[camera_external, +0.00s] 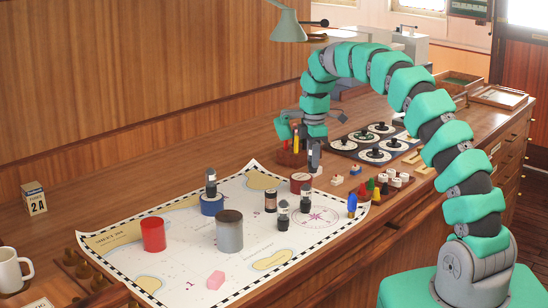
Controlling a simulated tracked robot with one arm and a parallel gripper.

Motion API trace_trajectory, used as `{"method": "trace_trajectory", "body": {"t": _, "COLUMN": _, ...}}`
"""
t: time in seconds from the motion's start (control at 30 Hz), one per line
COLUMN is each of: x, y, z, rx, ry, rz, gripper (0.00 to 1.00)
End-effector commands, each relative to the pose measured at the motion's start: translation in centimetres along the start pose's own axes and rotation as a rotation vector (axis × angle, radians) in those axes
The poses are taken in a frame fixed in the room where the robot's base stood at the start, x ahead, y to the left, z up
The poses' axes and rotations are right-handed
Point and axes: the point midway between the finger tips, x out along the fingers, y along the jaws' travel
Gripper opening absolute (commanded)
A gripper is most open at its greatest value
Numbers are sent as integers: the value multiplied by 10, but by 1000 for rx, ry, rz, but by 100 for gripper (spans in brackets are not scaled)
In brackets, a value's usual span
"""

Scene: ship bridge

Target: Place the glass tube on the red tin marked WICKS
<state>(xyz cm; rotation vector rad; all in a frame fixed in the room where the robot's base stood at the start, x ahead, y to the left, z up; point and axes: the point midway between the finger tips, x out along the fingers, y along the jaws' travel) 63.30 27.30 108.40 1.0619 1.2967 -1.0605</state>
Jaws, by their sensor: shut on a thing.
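My gripper (313,145) points down over the far right part of the chart. It is shut on a slim, greyish upright piece (314,160), apparently the glass tube, partly hidden by the fingers. A low, round, dark red tin (301,184) with a paler top sits on the chart just below and slightly left of the held piece. It seems to be the WICKS tin, but its marking is too small to read. I cannot tell whether the held piece touches it.
On the chart (120,238) stand a bright red cylinder (153,235), a grey cylinder (229,233), a blue tin (212,206) bearing a dark-topped piece (211,182), small dark bottles (283,216) and a pink block (216,280). A dark tray (345,146) of round pieces lies behind right.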

Motion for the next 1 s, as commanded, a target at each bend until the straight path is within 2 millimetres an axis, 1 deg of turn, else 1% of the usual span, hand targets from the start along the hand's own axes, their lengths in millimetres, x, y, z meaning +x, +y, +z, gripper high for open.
{"method": "trace_trajectory", "body": {"t": 0.1, "x": 2, "y": 14, "z": -3, "rx": 0, "ry": 1, "rz": -1, "gripper": 7}}
{"method": "trace_trajectory", "body": {"t": 0.3, "x": 4, "y": 34, "z": -8, "rx": 0, "ry": 2, "rz": -1, "gripper": 7}}
{"method": "trace_trajectory", "body": {"t": 0.6, "x": 6, "y": 59, "z": -13, "rx": -1, "ry": 1, "rz": 1, "gripper": 7}}
{"method": "trace_trajectory", "body": {"t": 0.8, "x": 7, "y": 65, "z": -14, "rx": -1, "ry": 0, "rz": -2, "gripper": 7}}
{"method": "trace_trajectory", "body": {"t": 1.0, "x": 7, "y": 67, "z": -15, "rx": 0, "ry": 0, "rz": -1, "gripper": 7}}
